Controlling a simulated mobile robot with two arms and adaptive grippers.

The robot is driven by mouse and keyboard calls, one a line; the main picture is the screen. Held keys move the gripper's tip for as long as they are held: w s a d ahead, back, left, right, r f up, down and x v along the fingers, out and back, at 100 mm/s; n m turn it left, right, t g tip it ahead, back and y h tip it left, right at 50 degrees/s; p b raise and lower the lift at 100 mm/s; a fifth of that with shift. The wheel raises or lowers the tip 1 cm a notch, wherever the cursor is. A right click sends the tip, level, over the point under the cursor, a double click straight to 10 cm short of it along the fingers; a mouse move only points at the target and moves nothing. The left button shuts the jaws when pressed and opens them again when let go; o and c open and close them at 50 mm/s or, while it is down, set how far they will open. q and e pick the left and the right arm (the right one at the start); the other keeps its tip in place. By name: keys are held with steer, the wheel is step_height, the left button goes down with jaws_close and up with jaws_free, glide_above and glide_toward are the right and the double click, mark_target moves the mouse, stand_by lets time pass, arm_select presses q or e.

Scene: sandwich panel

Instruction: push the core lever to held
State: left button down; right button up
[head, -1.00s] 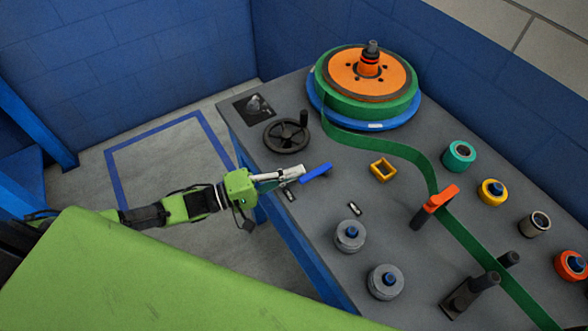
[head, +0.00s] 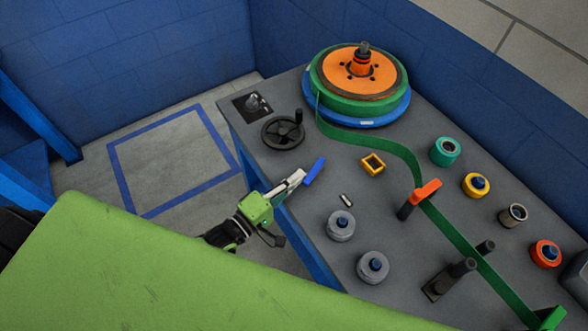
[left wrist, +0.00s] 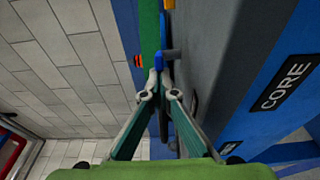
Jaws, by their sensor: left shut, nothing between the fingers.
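The blue lever (head: 315,170) sits near the left edge of the grey panel and points up and to the right in the head view. Its blue end shows just past my fingertips in the left wrist view (left wrist: 158,62). My left gripper (head: 300,177) is shut and empty, with its tips right beside the lever's left side. They look to be touching it, but I cannot be sure. A black label reading CORE (left wrist: 286,85) is on the panel's side in the left wrist view. My right gripper is not in view.
A black handwheel (head: 283,132) is beyond the lever. A yellow square block (head: 373,163) and a grey knob (head: 341,225) stand nearby. A green strip (head: 372,139) runs from the reel (head: 360,85) past an orange-topped post (head: 425,191).

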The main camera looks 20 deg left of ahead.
mark_target(313, 195)
arm_select(q)
steer(key=shift+s+d+r+n+t+y, duration=0.15)
steer(key=shift+s+d+n+t+y, duration=0.15)
steer(key=shift+d+n+y, duration=0.25)
steer(key=shift+s+d, duration=0.1)
steer(key=shift+d, duration=0.25)
steer(key=shift+s+d+f, duration=0.15)
steer(key=shift+d+f, duration=0.05)
steer(key=shift+d, duration=1.45)
